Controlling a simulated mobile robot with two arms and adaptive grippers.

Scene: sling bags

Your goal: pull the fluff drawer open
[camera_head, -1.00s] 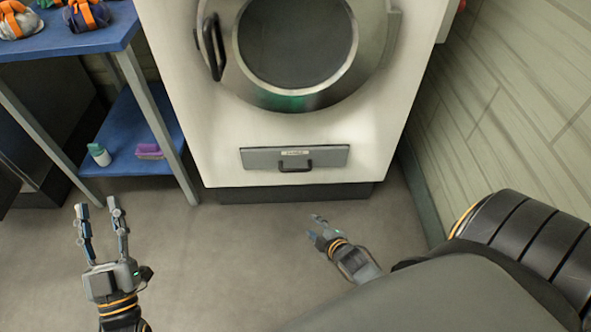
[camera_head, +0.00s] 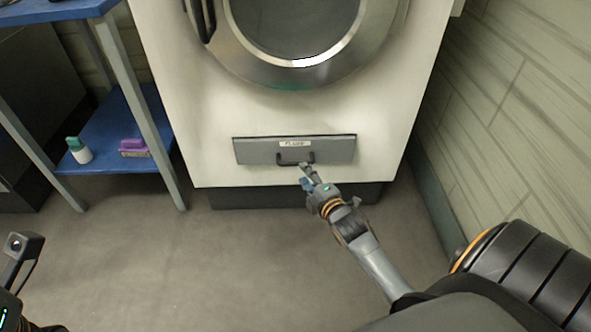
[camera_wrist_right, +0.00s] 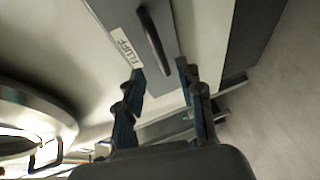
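The fluff drawer (camera_head: 250,152) is a grey panel low on the white machine, with a white "FLUFF" label (camera_head: 295,143) and a dark bar handle (camera_head: 283,157). It looks closed. My right gripper (camera_head: 307,176) is just in front of and below the handle. In the right wrist view, the gripper (camera_wrist_right: 160,69) is open, its fingers apart and empty. The handle (camera_wrist_right: 153,40) lies ahead of the gap between the fingertips, apparently not gripped. Part of my left arm's end (camera_head: 20,255) shows at the lower left; its fingers cannot be made out clearly.
The machine's round door (camera_head: 235,60) is above the drawer. A blue shelf (camera_head: 110,115) at left holds a white-and-teal bottle (camera_head: 79,152) and a purple brush-like item (camera_head: 133,147). A tiled wall (camera_head: 500,130) bounds the right side. The floor (camera_head: 190,265) in front is clear.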

